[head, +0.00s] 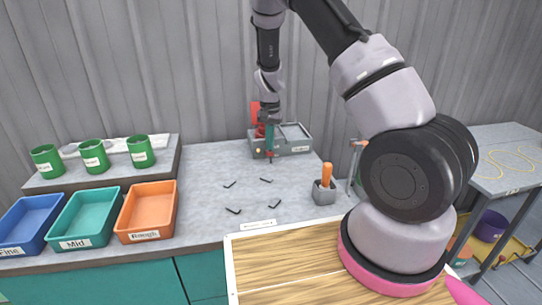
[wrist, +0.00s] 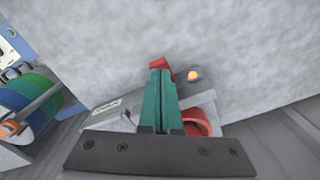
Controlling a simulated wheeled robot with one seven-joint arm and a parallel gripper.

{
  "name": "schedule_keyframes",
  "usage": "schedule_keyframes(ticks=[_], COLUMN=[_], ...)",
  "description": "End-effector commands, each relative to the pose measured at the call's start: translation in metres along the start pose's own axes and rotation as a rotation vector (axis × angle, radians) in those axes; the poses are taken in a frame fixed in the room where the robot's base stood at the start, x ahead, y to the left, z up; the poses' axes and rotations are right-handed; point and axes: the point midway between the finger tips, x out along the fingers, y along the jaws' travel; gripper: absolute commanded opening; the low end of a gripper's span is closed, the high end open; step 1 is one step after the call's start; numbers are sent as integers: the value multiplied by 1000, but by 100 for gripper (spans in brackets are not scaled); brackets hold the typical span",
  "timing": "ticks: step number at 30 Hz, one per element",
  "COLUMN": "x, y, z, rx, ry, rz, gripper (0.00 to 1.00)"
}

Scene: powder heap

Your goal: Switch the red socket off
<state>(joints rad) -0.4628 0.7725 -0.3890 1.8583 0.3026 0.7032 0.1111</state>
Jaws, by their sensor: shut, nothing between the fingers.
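A grey box-shaped unit (head: 293,150) stands at the back of the worktop, with red parts (head: 257,112) rising at its left end. In the wrist view the unit (wrist: 202,103) carries a label, a red rounded part (wrist: 200,120) and a small red piece (wrist: 166,66) by my fingertips. I cannot tell which red part is the socket's switch. A small orange lamp (wrist: 193,75) looks lit beside it. My gripper (wrist: 160,74) is shut and empty, its teal fingers over the unit's front and partly hiding the red piece. Contact cannot be told.
Several dark bent pieces (head: 265,180) lie on the worktop. A grey block with an orange handle (head: 327,176) stands to the right. Three trays, including the orange one (head: 146,211), and three green cups (head: 93,156) are at the left. A wooden board (head: 285,265) lies in front.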

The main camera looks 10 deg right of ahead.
Motion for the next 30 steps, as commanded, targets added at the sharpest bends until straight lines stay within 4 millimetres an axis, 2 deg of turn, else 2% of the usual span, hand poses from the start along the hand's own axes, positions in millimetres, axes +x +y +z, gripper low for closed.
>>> schedule_keyframes(ticks=[30], x=[21], y=[0], z=[0], rx=[1], ry=[1], rz=[0], gripper=[0])
